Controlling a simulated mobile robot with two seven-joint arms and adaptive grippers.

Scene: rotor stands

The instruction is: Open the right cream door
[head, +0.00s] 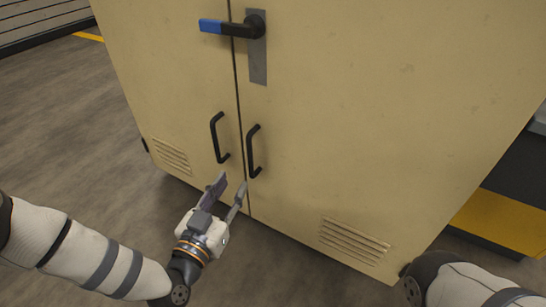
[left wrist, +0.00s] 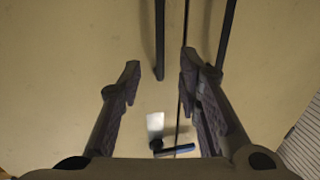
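The right cream door (head: 380,120) is shut, flush against the left cream door (head: 170,70) at a thin seam. It carries a black bar handle (head: 251,152), and a black lever with a blue grip (head: 212,26) sits above on a metal plate. My left gripper (head: 231,187) is open and empty, just below and in front of the bar handles. In the left wrist view, turned upside down, the right door's bar handle (left wrist: 159,40) shows between the fingertips (left wrist: 159,72); contact cannot be told. My right gripper is out of view.
The left door has its own black bar handle (head: 218,138), close beside the seam; it also shows in the left wrist view (left wrist: 226,35). A yellow-and-black unit (head: 505,220) stands to the right of the cabinet. Bare floor (head: 80,130) lies to the left.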

